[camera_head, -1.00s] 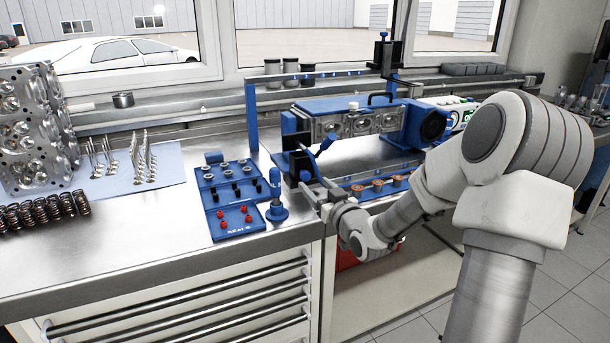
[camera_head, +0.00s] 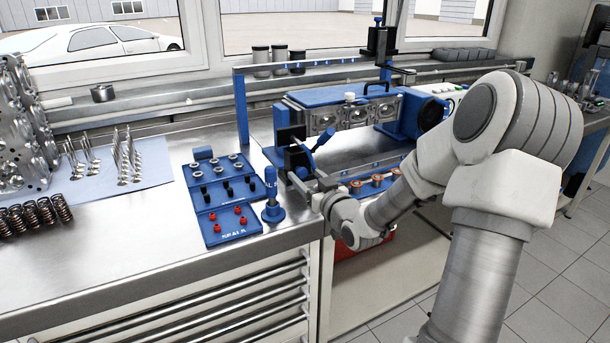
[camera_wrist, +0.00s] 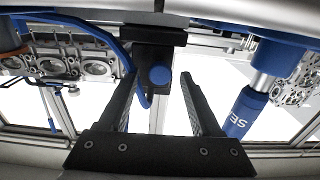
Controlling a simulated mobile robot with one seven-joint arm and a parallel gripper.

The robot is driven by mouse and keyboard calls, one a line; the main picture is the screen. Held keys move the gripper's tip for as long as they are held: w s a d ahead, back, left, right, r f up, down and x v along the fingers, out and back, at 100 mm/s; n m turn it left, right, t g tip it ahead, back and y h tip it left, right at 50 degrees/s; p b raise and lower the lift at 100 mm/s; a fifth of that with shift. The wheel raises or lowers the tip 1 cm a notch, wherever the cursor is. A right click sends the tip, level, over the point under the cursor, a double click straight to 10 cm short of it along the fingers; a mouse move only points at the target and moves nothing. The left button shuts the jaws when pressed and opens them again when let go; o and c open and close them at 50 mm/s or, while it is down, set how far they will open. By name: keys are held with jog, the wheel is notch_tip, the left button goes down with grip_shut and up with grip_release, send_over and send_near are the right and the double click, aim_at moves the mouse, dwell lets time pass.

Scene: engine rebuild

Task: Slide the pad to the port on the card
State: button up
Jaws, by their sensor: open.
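The blue test fixture (camera_head: 242,112) stands on the bench, with a cylinder head (camera_head: 352,113) clamped in it, its round ports facing front. At its left end is a black block (camera_head: 290,135) with a blue lever (camera_head: 323,139). I cannot tell which part is the pad, and no card is clearly readable. My gripper (camera_head: 303,179) is at that left end, in front of the black parts. In the wrist view my gripper (camera_wrist: 158,72) is open, its fingers either side of a blue round knob (camera_wrist: 160,76) under a black block (camera_wrist: 158,36). Contact is unclear.
A blue tray (camera_head: 228,213) with rings, black caps and red pieces lies left of my gripper. A blue-handled tool (camera_head: 272,190) stands close by. Valves (camera_head: 125,160) and springs (camera_head: 35,214) lie farther left. Orange-rimmed parts (camera_head: 378,180) sit below the head. The bench front left is clear.

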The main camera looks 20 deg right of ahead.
grip_shut()
dwell(0.3)
dwell(1.1)
